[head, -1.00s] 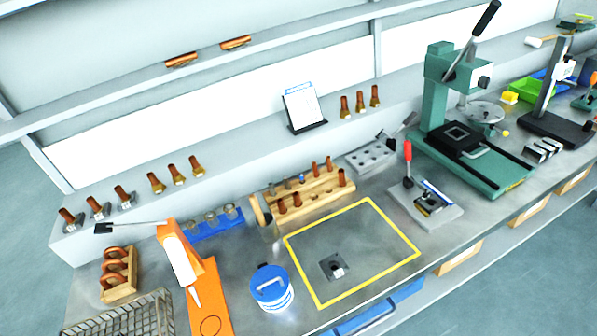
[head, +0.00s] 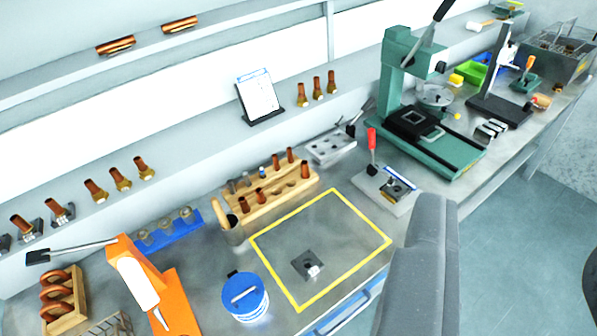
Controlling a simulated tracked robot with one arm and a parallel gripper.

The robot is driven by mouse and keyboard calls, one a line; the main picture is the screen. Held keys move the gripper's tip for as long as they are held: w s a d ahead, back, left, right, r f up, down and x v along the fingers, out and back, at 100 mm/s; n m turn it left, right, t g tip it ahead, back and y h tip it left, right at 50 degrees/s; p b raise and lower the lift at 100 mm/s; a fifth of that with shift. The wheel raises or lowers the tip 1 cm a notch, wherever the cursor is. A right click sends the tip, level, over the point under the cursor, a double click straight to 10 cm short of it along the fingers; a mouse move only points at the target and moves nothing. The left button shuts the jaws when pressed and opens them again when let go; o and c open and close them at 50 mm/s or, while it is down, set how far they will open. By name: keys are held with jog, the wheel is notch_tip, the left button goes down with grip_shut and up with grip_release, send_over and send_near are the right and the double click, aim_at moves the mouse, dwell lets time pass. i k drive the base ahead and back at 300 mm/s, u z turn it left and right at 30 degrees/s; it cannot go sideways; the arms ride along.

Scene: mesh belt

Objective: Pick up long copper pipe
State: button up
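A wooden rack (head: 262,207) near the middle of the bench holds several upright copper pipes, some standing taller than others. One copper pipe (head: 305,169) is at its right end, and another (head: 290,155) is in the back row. Two copper pieces lie on the upper shelf, one at the left (head: 115,45) and one to its right (head: 179,24). I cannot tell which piece is the long pipe. A grey, rounded part of mine (head: 425,265) rises at the lower right, in front of the bench edge and apart from the rack. Its fingertips cannot be made out.
A yellow-outlined area (head: 338,192) with a small dark block (head: 307,265) lies before the rack. A green press (head: 397,70) stands at the right. Copper fittings line the ledge behind.

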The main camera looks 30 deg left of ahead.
aim_at(305, 173)
jog(key=u, duration=0.05)
jog(key=i, duration=1)
jog(key=z, duration=0.1)
